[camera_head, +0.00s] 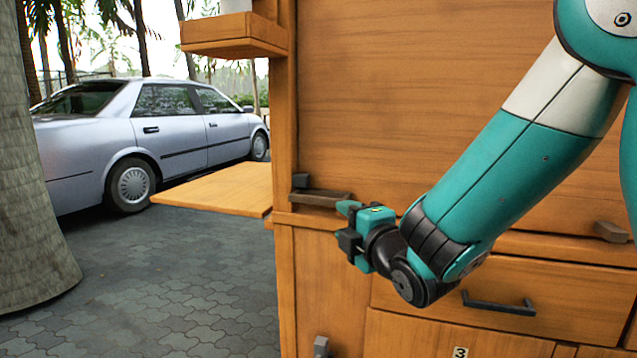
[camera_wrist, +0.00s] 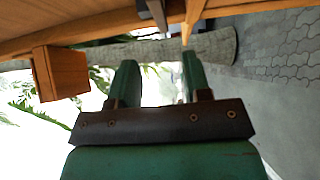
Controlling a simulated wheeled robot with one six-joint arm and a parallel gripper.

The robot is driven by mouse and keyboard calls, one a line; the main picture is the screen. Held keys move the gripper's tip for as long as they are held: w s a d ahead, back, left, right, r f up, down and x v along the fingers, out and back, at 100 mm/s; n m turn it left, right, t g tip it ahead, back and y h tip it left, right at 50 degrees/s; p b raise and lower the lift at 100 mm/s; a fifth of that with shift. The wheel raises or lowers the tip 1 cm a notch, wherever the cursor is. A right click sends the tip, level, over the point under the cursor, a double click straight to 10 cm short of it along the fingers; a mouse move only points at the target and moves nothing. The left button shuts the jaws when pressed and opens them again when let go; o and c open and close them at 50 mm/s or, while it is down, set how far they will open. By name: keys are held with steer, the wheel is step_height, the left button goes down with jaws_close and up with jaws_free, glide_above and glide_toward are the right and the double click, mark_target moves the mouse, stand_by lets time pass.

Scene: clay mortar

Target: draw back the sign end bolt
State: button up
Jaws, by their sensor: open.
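A dark bolt (camera_head: 322,198) with an upright end piece lies along the left end of the wooden front, just above a ledge. I cannot tell from any marking whether this is the sign end bolt. My gripper (camera_head: 345,226) is just right of and below it in the head view, fingers toward the left, apart from it as far as I can see. In the wrist view, my gripper (camera_wrist: 158,64) has its two green fingers spread with nothing between them. A dark bar (camera_wrist: 156,14), probably the same bolt, shows beyond the fingertips at the top edge.
A brown block (camera_head: 611,231) sits on the ledge at the right. Below are a drawer with a dark handle (camera_head: 499,303) and a panel marked 3. A wooden flap (camera_head: 222,187) juts out left, under a small shelf (camera_head: 232,38). Paving and a silver car (camera_head: 160,140) lie beyond.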

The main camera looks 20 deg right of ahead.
mark_target(318, 202)
steer(key=w, duration=0.3)
steer(key=w+a+b, duration=0.1)
steer(key=w, duration=0.7)
steer(key=shift+w+a, duration=0.25)
steer(key=shift+a, duration=0.15)
jaws_close()
